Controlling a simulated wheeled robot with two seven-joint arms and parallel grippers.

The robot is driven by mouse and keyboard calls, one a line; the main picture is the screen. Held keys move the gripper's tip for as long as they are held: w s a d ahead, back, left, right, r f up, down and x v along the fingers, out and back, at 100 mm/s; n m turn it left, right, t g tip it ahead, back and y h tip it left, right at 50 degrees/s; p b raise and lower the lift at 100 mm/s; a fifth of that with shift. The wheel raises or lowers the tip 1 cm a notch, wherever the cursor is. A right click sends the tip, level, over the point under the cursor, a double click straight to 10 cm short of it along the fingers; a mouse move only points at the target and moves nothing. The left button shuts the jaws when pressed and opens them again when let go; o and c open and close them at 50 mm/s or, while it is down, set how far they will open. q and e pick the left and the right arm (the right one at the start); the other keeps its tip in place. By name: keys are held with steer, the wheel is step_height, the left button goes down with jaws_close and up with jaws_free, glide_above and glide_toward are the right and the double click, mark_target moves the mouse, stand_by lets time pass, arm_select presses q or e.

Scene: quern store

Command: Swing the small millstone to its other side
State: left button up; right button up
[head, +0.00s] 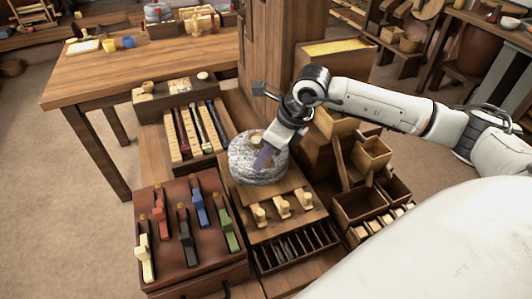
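The small millstone (243,165) is a round, speckled grey stone with a rough side. It rests at the back of the wooden stand in the middle of the head view. A small light-brown wooden piece (256,135) shows at its top. I cannot tell whether the finger touches the stone or whether the gripper is open or shut. My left gripper is not in view.
Left of the stone, a rack (190,152) holds long tools. A brown box (212,262) with several coloured handles stands front left. Pale wooden pegs (282,206) stand before the stone, above a slotted tray (298,243). Wooden bins (358,207) crowd the right. A table (150,72) lies behind.

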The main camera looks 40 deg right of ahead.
steer(key=shift+c, duration=0.4)
jaws_close()
